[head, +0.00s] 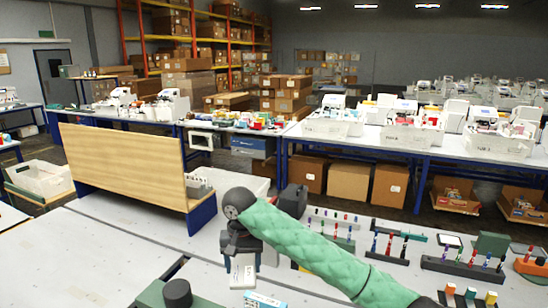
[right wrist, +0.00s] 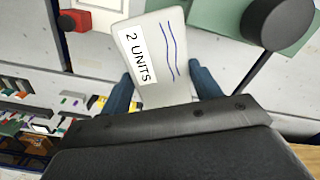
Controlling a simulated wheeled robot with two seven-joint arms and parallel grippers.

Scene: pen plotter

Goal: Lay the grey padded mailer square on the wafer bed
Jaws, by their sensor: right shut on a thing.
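The grey padded mailer (right wrist: 160,50) is pale grey, with a white "2 UNITS" label and blue wavy lines. My right gripper (right wrist: 158,90) is shut on it, one blue finger at each side edge. In the head view the mailer (head: 242,272) hangs below my right gripper (head: 242,256), over the near bench. A green plate (right wrist: 210,14) with a dark round knob (right wrist: 275,22) lies beside the mailer in the right wrist view. I cannot tell for certain whether this is the wafer bed. My left gripper is not in view.
Racks of coloured pens (head: 390,250) stand on the bench at the right. A small blue and white box (head: 264,300) lies at the front edge. A wooden board (head: 125,165) stands at the left. The pale bench top (head: 90,250) at left is clear.

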